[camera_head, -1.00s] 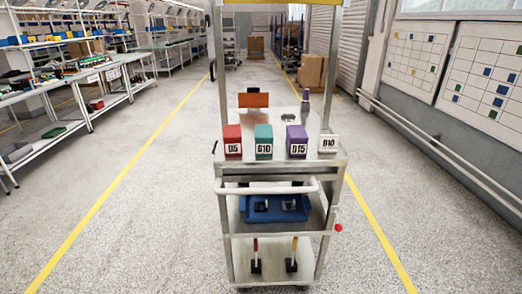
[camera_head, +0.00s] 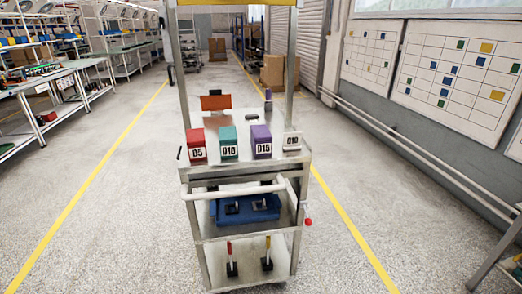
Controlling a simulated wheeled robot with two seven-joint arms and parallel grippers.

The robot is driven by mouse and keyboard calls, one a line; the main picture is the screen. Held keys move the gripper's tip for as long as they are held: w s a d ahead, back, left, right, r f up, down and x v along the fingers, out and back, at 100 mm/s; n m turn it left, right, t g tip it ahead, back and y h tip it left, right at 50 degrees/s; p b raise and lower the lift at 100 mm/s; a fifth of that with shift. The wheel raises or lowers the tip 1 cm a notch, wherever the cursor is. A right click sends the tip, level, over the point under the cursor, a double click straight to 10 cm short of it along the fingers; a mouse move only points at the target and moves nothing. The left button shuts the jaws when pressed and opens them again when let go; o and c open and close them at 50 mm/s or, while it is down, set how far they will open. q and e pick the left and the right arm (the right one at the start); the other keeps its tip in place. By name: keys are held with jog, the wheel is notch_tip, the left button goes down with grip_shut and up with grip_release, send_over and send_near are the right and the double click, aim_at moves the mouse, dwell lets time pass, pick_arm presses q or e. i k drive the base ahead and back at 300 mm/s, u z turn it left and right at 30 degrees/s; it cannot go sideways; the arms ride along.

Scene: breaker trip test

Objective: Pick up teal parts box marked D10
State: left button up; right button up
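The teal parts box marked D10 (camera_head: 229,142) stands upright on the top shelf of a metal trolley (camera_head: 246,172). It sits between a red box marked D5 (camera_head: 196,144) on its left and a purple box marked D15 (camera_head: 261,141) on its right. Neither of my grippers shows in the head view.
An orange-red block (camera_head: 215,102) stands behind the boxes. A blue tray (camera_head: 246,210) is on the middle shelf. Workbenches (camera_head: 50,90) line the left, and a table edge (camera_head: 500,255) shows at lower right. Open floor surrounds the trolley.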

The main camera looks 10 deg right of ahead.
aim_at(227, 138)
jog(key=z, duration=0.55)
jog(key=k, duration=0.65)
jog(key=z, duration=0.8)
jog(key=i, duration=1.7)
jog(key=u, duration=0.7)
